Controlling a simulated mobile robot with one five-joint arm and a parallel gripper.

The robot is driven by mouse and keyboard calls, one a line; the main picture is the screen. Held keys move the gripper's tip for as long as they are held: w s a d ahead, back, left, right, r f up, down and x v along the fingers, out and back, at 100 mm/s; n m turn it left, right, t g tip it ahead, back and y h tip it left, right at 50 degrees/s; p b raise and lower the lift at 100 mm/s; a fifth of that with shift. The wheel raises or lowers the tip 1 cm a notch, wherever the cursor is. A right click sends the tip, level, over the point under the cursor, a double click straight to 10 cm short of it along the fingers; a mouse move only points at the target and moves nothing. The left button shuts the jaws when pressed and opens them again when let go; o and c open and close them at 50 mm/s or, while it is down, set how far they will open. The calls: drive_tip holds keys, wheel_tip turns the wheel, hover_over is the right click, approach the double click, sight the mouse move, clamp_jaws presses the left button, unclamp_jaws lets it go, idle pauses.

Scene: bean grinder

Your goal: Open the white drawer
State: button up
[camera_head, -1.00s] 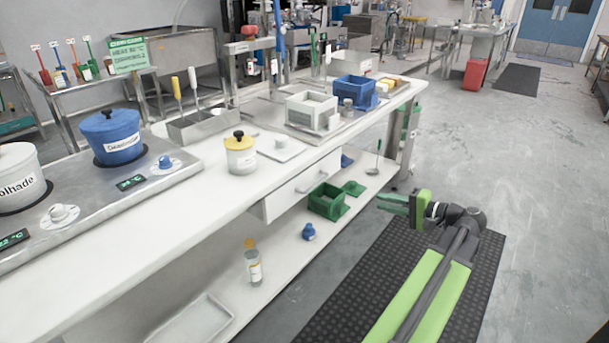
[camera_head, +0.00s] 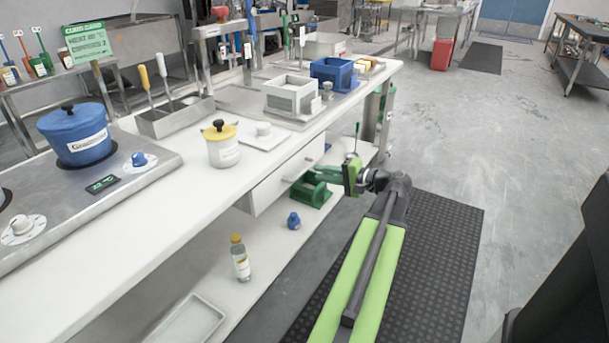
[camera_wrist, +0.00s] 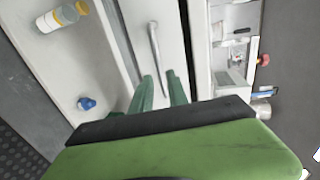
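The white drawer (camera_head: 268,192) is under the long white worktop, its front flush with the frame, looking shut. Its bar handle (camera_head: 299,171) runs along the front. In the wrist view, the drawer front (camera_wrist: 172,58) faces me, and the grey handle (camera_wrist: 154,45) lies just ahead of the fingertips, roughly in line with the gap between them. My gripper (camera_head: 318,176) has green fingers pointing at the drawer front. I cannot tell whether a fingertip touches the drawer.
A yellow-lidded jar (camera_head: 222,145) is on the worktop (camera_head: 180,205). The floor on the right is open.

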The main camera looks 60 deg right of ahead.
sight(305, 169)
drive_tip(key=b+x, duration=0.1)
drive_tip(key=x, duration=0.6)
drive_tip(key=shift+w, duration=0.1)
clamp_jaws()
idle(1.1)
